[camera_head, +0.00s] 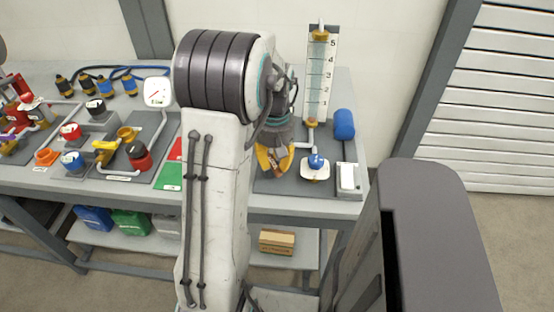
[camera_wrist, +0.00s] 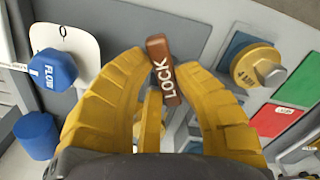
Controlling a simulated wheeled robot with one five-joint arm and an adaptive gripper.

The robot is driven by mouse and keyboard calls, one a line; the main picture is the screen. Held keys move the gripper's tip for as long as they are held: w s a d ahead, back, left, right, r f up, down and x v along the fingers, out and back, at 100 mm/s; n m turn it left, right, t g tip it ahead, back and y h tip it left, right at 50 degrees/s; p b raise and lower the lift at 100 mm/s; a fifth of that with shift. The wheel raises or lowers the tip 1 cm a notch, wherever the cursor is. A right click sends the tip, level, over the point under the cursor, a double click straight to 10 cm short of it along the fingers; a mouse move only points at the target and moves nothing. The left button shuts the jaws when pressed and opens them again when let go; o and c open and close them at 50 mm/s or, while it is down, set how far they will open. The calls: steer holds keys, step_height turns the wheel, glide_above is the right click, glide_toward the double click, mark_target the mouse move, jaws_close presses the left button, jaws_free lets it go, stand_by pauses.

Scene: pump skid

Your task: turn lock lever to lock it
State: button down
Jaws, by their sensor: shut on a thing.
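The lock lever (camera_wrist: 163,80) is a brown bar with white LOCK lettering. In the wrist view it stands near upright in the picture, tilted a little, between my yellow fingers. My gripper (camera_wrist: 160,98) is closed in on the lever from both sides. In the head view my gripper (camera_head: 273,163) is low over the grey panel at the right part of the bench, and it hides the lever there. The lever's lower end and pivot are hidden between the fingers.
A blue FLOW knob (camera_wrist: 52,68) on a white plate and a blue cylinder (camera_wrist: 36,135) are left in the wrist view. A yellow round knob (camera_wrist: 256,65) and red (camera_wrist: 273,119) and green panels are right. A scaled level tube (camera_head: 318,75) stands behind my gripper.

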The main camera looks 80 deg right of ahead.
steer(key=m, duration=0.3)
steer(key=w+m, duration=0.1)
steer(key=m, duration=0.1)
steer(key=shift+a+m, duration=0.3)
steer(key=shift+a, duration=0.1)
steer(key=shift+f, duration=0.1)
stand_by(0.3)
steer(key=c, duration=0.9)
jaws_free()
step_height(320, 180, up, 12)
steer(key=shift+r, duration=0.1)
steer(key=shift+d, duration=0.1)
stand_by(0.5)
